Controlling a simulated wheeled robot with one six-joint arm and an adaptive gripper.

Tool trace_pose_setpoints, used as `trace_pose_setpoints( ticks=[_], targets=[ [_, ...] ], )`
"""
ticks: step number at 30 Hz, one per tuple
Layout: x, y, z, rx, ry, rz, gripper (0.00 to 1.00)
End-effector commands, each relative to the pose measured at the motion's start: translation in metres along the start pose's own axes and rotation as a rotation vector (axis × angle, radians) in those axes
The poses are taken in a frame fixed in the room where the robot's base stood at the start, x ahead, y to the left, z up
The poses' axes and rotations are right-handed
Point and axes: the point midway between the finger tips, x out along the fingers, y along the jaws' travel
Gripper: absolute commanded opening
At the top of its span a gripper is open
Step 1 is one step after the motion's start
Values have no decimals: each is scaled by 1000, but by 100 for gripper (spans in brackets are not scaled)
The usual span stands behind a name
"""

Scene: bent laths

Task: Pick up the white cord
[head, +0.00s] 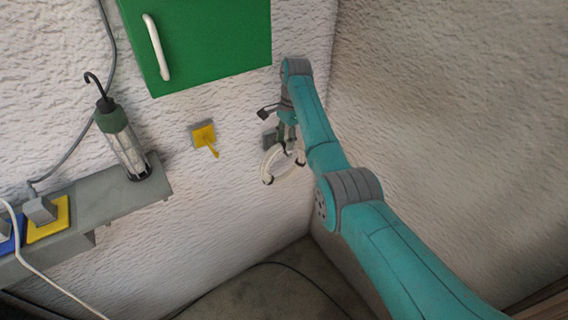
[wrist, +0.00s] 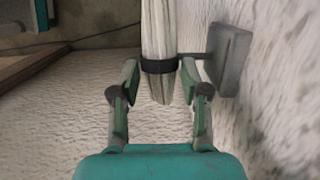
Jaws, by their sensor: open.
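The white cord (head: 269,166) is coiled into a loop and hangs at the wall by a grey hook plate (head: 269,137). In the wrist view the white cord (wrist: 158,28) is a bundle with a dark band around it, and its end lies between the two fingers. My gripper (wrist: 160,78) is open, one finger on each side of the bundle, with a gap visible on both sides. In the head view my gripper (head: 288,138) is at the top of the coil and partly covers it. The grey plate (wrist: 232,60) is right of the bundle in the wrist view.
A yellow wall hook (head: 204,138) is left of the coil. A green cabinet (head: 205,40) hangs above. A grey shelf (head: 110,205) carries a lamp (head: 122,140) and plugs. Another white cable (head: 45,275) runs at lower left. A rough wall stands close right.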

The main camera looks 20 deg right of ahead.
Motion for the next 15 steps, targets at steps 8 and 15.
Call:
trace_pose_setpoints(
  ticks=[8,15],
  targets=[
    [11,0,0,0,0,-1,46],
    [11,0,0,0,0,0,0]
  ],
)
